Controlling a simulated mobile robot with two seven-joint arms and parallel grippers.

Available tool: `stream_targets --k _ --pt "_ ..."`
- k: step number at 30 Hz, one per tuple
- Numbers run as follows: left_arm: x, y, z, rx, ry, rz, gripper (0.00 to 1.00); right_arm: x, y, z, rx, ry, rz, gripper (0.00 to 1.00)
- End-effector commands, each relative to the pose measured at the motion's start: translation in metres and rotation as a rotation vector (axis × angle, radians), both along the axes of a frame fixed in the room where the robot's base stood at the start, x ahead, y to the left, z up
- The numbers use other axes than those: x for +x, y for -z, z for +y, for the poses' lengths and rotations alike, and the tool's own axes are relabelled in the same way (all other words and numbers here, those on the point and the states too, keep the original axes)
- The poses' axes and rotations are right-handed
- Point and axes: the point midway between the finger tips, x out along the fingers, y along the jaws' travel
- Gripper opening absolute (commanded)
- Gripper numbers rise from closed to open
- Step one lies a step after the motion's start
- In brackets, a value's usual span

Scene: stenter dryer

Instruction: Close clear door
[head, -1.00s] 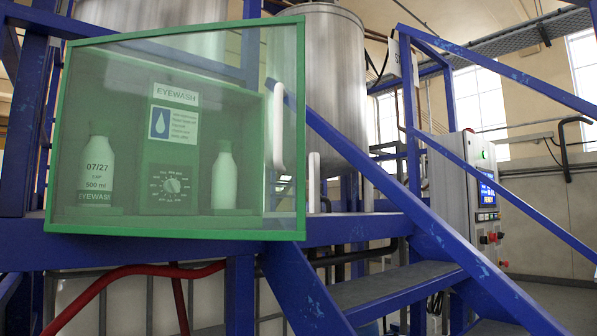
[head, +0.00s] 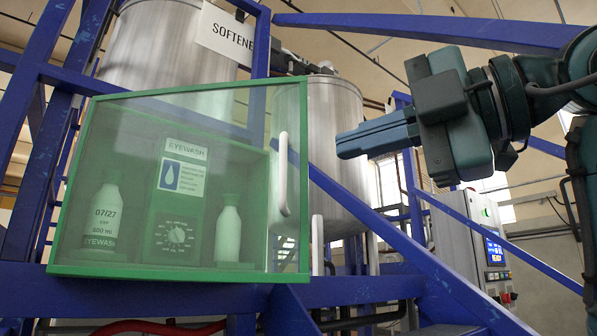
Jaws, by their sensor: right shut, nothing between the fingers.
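The clear door (head: 255,115) is a see-through panel in a green frame with a white vertical handle (head: 284,174) near its right edge. It stands in front of the green eyewash cabinet (head: 150,205), with its right part reaching past the cabinet's right side, so it appears ajar. Two white bottles (head: 228,232) and a dial show through it. My right gripper (head: 345,146) is shut and empty, to the right of the handle and clear of it, with its fingers pointing left. My left gripper is not in view.
A blue stair rail (head: 400,235) slopes down to the right below my right gripper. Steel tanks (head: 335,105) stand behind. A grey control panel (head: 478,240) with a lit screen is at the right. Blue beams surround the cabinet.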

Motion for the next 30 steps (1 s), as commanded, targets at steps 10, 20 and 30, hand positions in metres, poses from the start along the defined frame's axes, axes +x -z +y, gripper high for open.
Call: stream_targets --k 10,20,30 --pt "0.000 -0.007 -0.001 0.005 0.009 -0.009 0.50 -0.005 -0.020 0.000 0.027 0.102 0.004 0.00" --pt "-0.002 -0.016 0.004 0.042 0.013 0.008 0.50 0.042 -0.021 0.051 0.027 0.099 0.004 0.00" --pt "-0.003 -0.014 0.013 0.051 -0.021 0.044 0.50 0.085 -0.019 0.061 0.027 0.101 0.002 0.00"
